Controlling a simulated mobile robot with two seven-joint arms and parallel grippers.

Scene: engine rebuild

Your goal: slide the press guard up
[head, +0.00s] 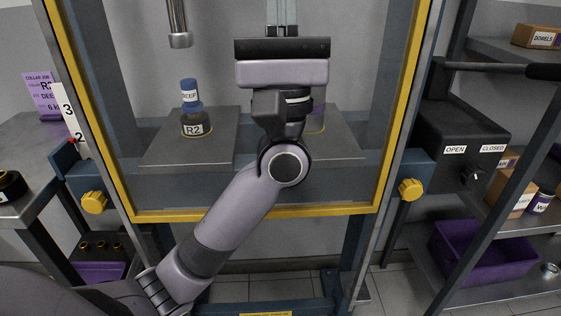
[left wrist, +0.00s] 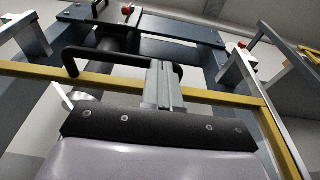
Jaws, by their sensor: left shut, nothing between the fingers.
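The press guard (head: 330,211) is a clear panel in a yellow frame on the front of the press; its lower bar crosses below the two press plates. Its top is out of the head view. In the left wrist view, a yellow frame bar (left wrist: 220,97) carries a black handle (left wrist: 115,48). My left gripper (head: 282,28) points up in front of the guard, shut and empty. In the left wrist view its fingers (left wrist: 165,85) overlap the handle's right end; I cannot tell whether they touch. My right gripper is not in view.
Yellow knobs (head: 94,202) (head: 411,189) flank the frame. A numbered strip (head: 70,112) stands at left. A black box (head: 462,135) marked OPEN and CLOSED and a shelf with a purple bin (head: 470,262) are right.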

